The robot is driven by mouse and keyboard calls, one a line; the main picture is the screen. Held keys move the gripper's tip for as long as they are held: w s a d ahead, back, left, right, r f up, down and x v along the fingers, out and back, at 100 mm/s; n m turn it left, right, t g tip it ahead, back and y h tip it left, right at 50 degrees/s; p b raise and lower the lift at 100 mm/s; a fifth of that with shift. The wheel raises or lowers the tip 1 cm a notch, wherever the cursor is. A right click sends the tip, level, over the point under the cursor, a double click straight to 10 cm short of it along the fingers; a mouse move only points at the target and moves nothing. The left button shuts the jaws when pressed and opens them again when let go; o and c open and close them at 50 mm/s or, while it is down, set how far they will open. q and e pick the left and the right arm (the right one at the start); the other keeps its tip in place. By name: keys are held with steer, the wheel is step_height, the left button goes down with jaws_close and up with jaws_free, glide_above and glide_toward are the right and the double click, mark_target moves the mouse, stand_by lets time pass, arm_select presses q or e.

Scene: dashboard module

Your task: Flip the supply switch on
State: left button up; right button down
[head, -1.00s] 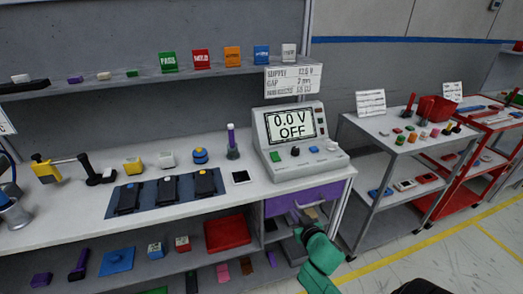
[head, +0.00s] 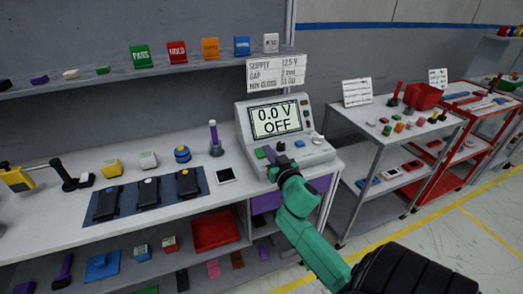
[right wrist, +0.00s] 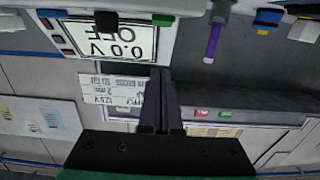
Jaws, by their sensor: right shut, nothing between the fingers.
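The supply unit (head: 244,128) is a light grey box on the right end of the bench. Its screen (head: 275,119) reads "0.0 V OFF". On its sloping front panel are a green switch-like control (head: 262,153), a black knob (head: 281,146) and a blue control (head: 299,143). No label shows which is the supply switch. My right gripper (head: 273,158) is shut and empty, close to the panel near the green control; contact cannot be told. In the right wrist view, upside down, the shut fingers (right wrist: 160,85) point toward the green control (right wrist: 163,19). My left gripper is out of view.
A dark mat (head: 105,207) carries black devices. A paper card (head: 276,72) hangs behind the unit. A grey cart (head: 352,113) stands to the right.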

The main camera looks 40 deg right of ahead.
mark_target(262, 156)
steer(key=x, duration=0.5)
steer(key=shift+w+d+f, duration=0.15)
steer(key=shift+w+f, duration=0.15)
step_height(262, 156, down, 3)
steer(key=shift+w+f+b, duration=0.15)
steer(key=shift+b, duration=0.3)
